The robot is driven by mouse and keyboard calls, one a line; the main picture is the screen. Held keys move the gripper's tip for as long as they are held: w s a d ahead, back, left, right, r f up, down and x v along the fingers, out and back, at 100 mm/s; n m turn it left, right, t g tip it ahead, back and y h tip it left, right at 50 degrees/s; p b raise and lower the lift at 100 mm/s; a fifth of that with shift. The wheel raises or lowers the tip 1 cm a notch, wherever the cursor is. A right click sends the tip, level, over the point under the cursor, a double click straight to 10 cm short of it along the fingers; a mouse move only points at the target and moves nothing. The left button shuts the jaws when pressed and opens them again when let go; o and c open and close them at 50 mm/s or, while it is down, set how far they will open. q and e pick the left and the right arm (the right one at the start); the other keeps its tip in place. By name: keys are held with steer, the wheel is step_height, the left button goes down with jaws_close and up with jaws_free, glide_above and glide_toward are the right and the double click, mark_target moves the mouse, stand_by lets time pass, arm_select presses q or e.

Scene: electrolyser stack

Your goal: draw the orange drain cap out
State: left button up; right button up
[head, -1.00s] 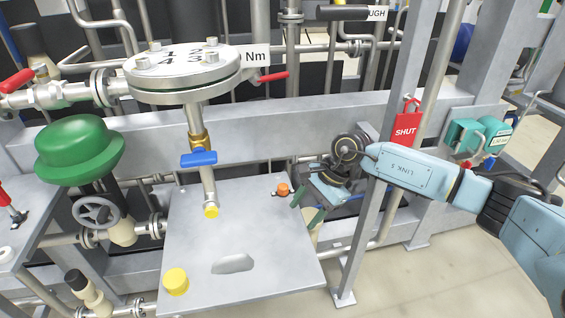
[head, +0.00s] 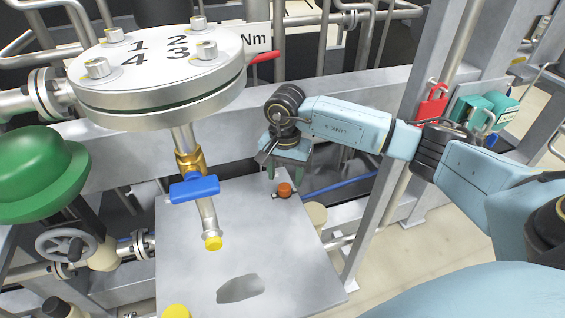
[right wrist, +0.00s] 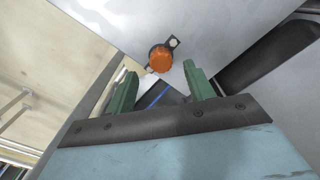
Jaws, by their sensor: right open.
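The orange drain cap (head: 284,190) sits at the far right part of a grey metal plate (head: 185,270), with a small metal tab beside it. In the right wrist view the orange cap (right wrist: 160,58) shows round, just beyond the fingertips, with small bolts or lugs on either side. My right gripper (head: 285,178) is open, its green fingers just behind the cap in the head view. In the right wrist view the right gripper (right wrist: 160,70) has its two fingers apart, one on each side of the cap's line, nothing between them. My left gripper is not in view.
A pipe with a blue valve handle (head: 195,189) and a yellow end (head: 213,243) comes down over the plate's left side. A grey patch (head: 240,288) and a yellow cap (head: 176,312) lie nearer. A steel post (head: 385,190) stands right of the plate.

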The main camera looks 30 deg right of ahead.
mark_target(285, 186)
step_height(285, 186, down, 3)
steer(key=shift+r, duration=0.1)
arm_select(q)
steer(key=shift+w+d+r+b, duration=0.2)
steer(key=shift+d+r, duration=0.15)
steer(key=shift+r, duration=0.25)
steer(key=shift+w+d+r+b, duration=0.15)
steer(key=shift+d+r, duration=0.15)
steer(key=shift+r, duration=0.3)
arm_select(e)
steer(key=shift+w+f, duration=0.1)
steer(key=shift+f, duration=0.5)
jaws_close()
steer(key=shift+r, duration=0.1)
steer(key=shift+r, duration=0.1)
